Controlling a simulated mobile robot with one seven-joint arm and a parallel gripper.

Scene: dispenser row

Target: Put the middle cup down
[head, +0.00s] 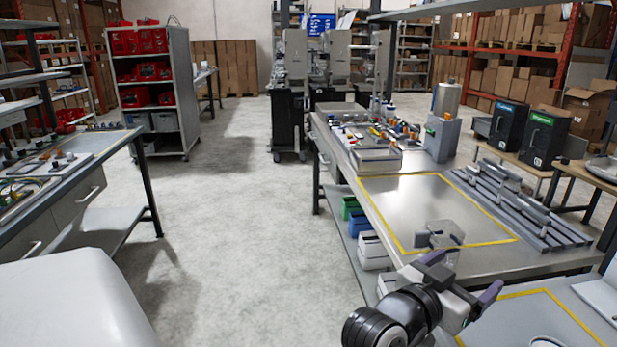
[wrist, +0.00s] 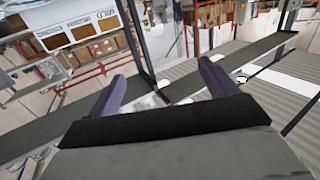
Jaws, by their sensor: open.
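My gripper (head: 462,277) is open, with purple fingers spread, at the near edge of the metal table in the head view. In the wrist view the two fingers of my gripper (wrist: 162,84) stand apart with no cup seen between them. A small grey, partly see-through object (head: 441,235) stands on the table just beyond the fingers in the head view. I cannot tell whether it is a cup, or whether the left finger touches it. No row of cups can be made out, so I cannot pick out a middle one.
The metal table (head: 400,195) has a yellow-taped area, mostly bare. Grey rails (head: 520,205) lie on its right. A grey dispenser-like unit (head: 442,138) and a tray of small parts (head: 375,158) stand at the back. Two black boxes (head: 545,137) stand further right.

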